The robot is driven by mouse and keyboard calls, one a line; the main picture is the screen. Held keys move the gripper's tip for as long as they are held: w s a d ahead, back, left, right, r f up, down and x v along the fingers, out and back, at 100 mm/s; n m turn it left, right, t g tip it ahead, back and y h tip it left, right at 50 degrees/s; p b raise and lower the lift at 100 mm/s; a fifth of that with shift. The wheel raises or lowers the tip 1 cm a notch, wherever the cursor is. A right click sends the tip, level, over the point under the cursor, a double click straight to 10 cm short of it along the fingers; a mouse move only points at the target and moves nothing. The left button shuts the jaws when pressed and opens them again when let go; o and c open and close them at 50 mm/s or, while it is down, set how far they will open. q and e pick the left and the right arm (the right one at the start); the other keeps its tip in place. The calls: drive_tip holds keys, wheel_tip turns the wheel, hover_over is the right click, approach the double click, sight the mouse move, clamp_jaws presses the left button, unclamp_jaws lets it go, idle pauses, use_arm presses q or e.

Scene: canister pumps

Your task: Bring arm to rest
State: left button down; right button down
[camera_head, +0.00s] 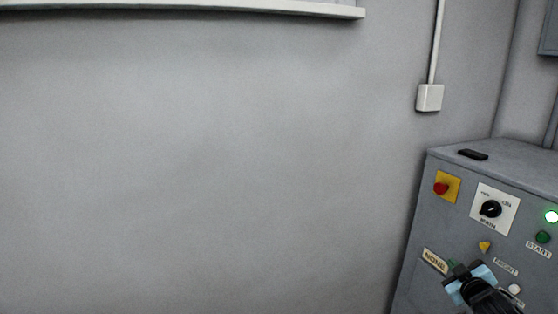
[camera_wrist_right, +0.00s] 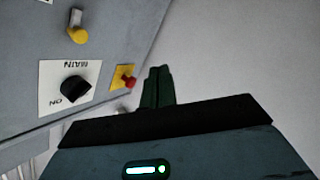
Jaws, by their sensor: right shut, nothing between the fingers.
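My right gripper (camera_head: 452,268) shows at the lower right of the head view, in front of the grey control cabinet (camera_head: 415,230). In the right wrist view its dark fingers (camera_wrist_right: 158,87) are together with nothing between them. They point toward pale grey wall, with the cabinet face to their left. I cannot tell whether the fingers touch the panel. My left gripper is in neither view.
The cabinet carries a red button on a yellow plate (camera_head: 441,188), a black MAIN knob (camera_head: 490,208), a yellow selector (camera_head: 484,246) and a green START button (camera_head: 543,237). A black object (camera_head: 473,154) lies on top. A white wall box (camera_head: 429,97) hangs above. Bare wall fills the left.

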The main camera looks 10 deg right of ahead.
drive_tip(key=s+a+f+g+y, duration=0.1)
drive_tip(key=s+a+f+y, duration=0.1)
drive_tip(key=s+a+f, duration=0.7)
drive_tip(key=s+a+f+g+y, duration=0.2)
drive_tip(key=s+a+f, duration=0.55)
drive_tip(key=f, duration=0.35)
drive_tip(key=s+a+f+m+g, duration=0.1)
drive_tip(key=s+a, duration=0.4)
drive_tip(key=s, duration=0.3)
drive_tip(key=s+a+f+m+g+y, duration=0.1)
drive_tip(key=s+a+f, duration=0.1)
drive_tip(key=s+a, duration=0.4)
drive_tip(key=s+a+f+g+y, duration=0.1)
drive_tip(key=s+a+f, duration=0.1)
drive_tip(key=s+a, duration=0.4)
drive_tip(key=s, duration=0.5)
drive_tip(key=shift+s+m, duration=0.3)
drive_tip(key=shift+m, duration=0.1)
